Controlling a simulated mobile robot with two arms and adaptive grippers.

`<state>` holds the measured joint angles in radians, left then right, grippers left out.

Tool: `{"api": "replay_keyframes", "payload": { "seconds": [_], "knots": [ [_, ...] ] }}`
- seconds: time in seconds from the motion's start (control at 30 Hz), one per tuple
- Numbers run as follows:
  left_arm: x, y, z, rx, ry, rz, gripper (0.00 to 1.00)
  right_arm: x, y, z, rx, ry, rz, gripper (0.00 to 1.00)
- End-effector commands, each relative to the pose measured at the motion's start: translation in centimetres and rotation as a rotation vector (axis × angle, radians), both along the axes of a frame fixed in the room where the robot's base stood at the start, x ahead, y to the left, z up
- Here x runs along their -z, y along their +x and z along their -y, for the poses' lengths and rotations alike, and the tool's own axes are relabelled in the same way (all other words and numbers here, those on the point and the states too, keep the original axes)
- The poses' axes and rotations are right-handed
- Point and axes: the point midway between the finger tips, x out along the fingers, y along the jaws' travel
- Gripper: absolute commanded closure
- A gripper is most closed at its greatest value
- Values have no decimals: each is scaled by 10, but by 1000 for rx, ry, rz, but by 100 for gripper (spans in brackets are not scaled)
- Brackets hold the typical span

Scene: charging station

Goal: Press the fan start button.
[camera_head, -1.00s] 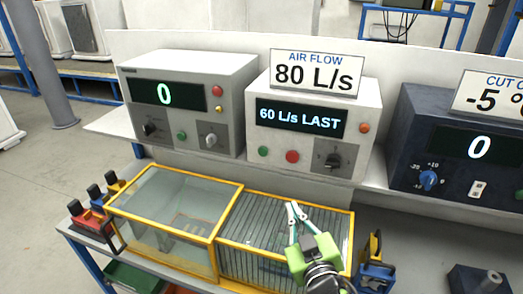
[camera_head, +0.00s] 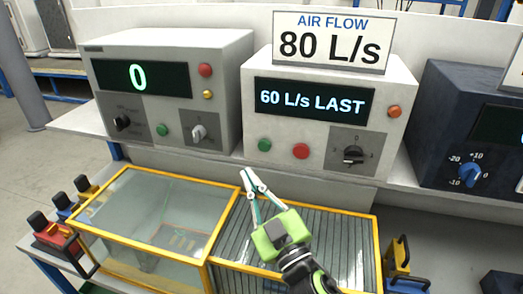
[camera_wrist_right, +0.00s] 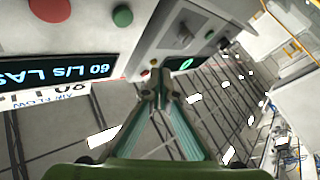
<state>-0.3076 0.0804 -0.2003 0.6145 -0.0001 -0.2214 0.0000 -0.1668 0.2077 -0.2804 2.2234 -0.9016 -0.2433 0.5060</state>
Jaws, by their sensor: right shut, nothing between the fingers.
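The fan unit is the light grey box (camera_head: 225,139) in the middle of the head view, under a sign (camera_head: 332,42) reading "AIR FLOW 80 L/s". Its display (camera_head: 313,98) reads "60 L/s LAST". Below the display are a green button (camera_head: 264,145), a larger red button (camera_head: 301,151) and a black knob (camera_head: 353,155). My right gripper (camera_head: 249,179) is shut and empty, its tips below and slightly left of the green button, apart from it. In the right wrist view the green button (camera_wrist_right: 122,15) and red button (camera_wrist_right: 50,8) show upside down, beyond the fingertips (camera_wrist_right: 153,92). My left gripper is out of view.
A grey unit (camera_head: 219,60) showing 0 stands to the left, with its own green button (camera_head: 162,130). A dark blue unit (camera_head: 433,100) stands to the right.

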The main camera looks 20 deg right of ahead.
Motion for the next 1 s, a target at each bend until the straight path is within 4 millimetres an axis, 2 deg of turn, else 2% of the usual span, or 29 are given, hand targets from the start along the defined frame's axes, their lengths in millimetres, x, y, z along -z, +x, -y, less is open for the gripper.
{"api": "replay_keyframes", "payload": {
  "seconds": [0.13,0.37,0.57,0.8,1.0],
  "knots": [
    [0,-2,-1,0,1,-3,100,-1,0,0,0,0,-1,100],
    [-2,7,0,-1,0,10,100,-1,4,3,1,-2,0,100],
    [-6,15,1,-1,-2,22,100,-2,22,15,2,-4,1,100],
    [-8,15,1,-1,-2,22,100,-1,51,35,2,-3,0,100],
    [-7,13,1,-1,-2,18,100,-1,67,45,2,-2,0,100]
  ]
}}
